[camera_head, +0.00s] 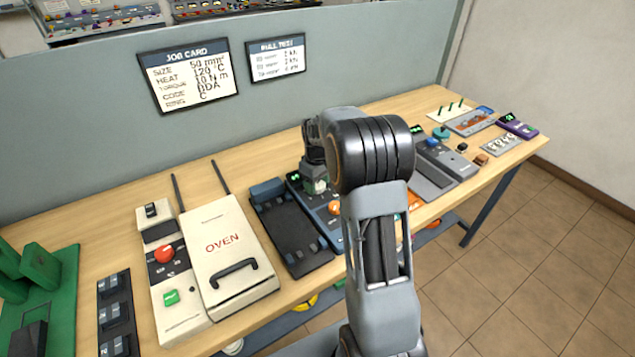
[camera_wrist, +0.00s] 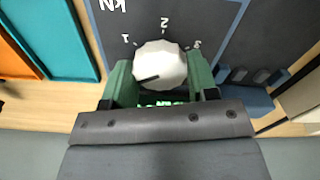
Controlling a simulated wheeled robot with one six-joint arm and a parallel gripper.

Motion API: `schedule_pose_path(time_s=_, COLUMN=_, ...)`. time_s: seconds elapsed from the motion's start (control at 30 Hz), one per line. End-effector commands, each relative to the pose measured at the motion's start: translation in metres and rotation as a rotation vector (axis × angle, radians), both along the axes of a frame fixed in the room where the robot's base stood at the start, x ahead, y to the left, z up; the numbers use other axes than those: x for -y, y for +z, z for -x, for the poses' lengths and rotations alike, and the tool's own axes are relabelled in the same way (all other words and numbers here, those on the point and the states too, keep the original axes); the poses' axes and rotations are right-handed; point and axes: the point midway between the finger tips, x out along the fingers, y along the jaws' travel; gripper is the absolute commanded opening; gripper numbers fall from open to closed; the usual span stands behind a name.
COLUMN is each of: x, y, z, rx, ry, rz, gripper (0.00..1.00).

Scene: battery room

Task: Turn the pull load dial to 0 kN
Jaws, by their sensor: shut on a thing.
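The pull load dial is a white faceted knob (camera_wrist: 160,62) on a dark blue panel (camera_wrist: 215,22), marked kN with 1, 2 and 3 around its far side. A dark line on the knob points to the lower left in the wrist view, past the 1, toward the left finger. No 0 mark is visible; that side is covered by my gripper. My gripper (camera_wrist: 161,70) is shut on the knob, one green finger on each side. In the head view my gripper (camera_head: 317,178) is over the panel right of the black tray, and my arm hides much of it.
A white oven (camera_head: 222,245) and a black tray unit (camera_head: 290,228) stand left of the panel. A grey device (camera_head: 447,160) stands to the right. A job card (camera_head: 188,74) and a pull test card (camera_head: 277,58) hang on the partition behind; the latter's small print is blurred.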

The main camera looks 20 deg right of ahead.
Motion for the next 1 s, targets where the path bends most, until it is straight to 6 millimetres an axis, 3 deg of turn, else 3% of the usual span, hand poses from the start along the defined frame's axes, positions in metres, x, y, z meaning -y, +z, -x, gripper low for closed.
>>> schedule_pose_path(time_s=0.33, x=0.000, y=0.001, z=-0.001, rx=0.005, ry=0.005, rz=0.001, gripper=0.30)
schedule_pose_path(time_s=0.37, x=0.000, y=0.001, z=-0.001, rx=0.005, ry=0.005, rz=0.001, gripper=0.56)
schedule_pose_path(time_s=0.6, x=0.000, y=0.001, z=-0.001, rx=0.003, ry=0.003, rz=0.001, gripper=0.79)
schedule_pose_path(time_s=0.87, x=0.000, y=0.002, z=0.000, rx=0.001, ry=0.002, rz=0.001, gripper=0.79)
schedule_pose_path(time_s=1.0, x=0.000, y=0.014, z=-0.001, rx=0.005, ry=0.002, rz=0.001, gripper=0.79)
